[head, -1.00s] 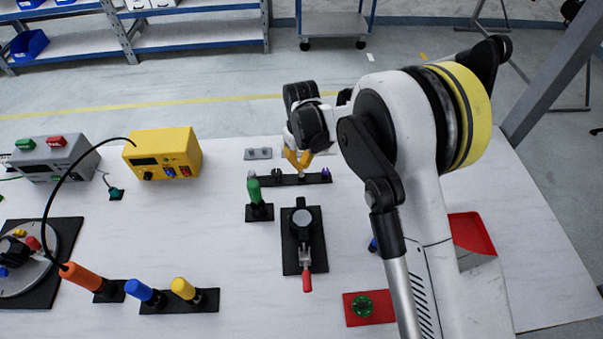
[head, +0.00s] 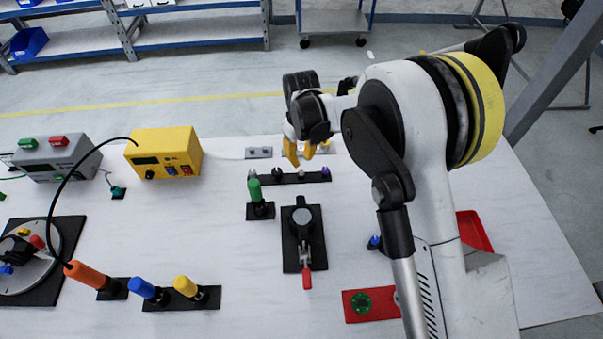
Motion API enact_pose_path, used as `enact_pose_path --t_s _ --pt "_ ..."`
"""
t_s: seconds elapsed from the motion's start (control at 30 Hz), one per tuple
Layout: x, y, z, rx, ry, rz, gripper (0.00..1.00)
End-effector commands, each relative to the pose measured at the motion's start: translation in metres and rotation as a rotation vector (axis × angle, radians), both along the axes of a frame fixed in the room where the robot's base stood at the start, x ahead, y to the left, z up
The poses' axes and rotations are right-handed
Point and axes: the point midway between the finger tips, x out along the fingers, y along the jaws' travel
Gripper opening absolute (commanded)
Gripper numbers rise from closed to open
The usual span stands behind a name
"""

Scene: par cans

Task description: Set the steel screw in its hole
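A black strip (head: 313,178) lies on the table with several small screw-like pieces standing in it. One pale, steel-looking piece (head: 302,174) stands right of its middle; a grey piece (head: 252,173) is at its left end. I cannot tell for sure which is the steel screw. My gripper (head: 300,161) points down with yellow fingers, just behind and above the strip. The fingers look apart, with nothing clearly between them. Grey plates lie behind the strip, one to the left (head: 259,153) with small dark spots and one partly hidden behind my gripper.
A green-handled tool (head: 254,190) stands in front of the strip, near a toggle clamp (head: 302,235) on a black base. A yellow box (head: 164,153) is at the left. A red plate (head: 370,305) is at the front. White table is clear between them.

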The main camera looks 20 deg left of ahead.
Motion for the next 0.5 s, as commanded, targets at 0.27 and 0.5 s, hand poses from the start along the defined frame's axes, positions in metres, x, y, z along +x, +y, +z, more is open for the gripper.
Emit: enact_pose_path --t_s 0.27,0.5 --pt "0.000 0.000 0.011 0.000 0.000 0.000 0.21" --pt "0.000 0.000 0.061 0.000 0.000 0.000 0.21"
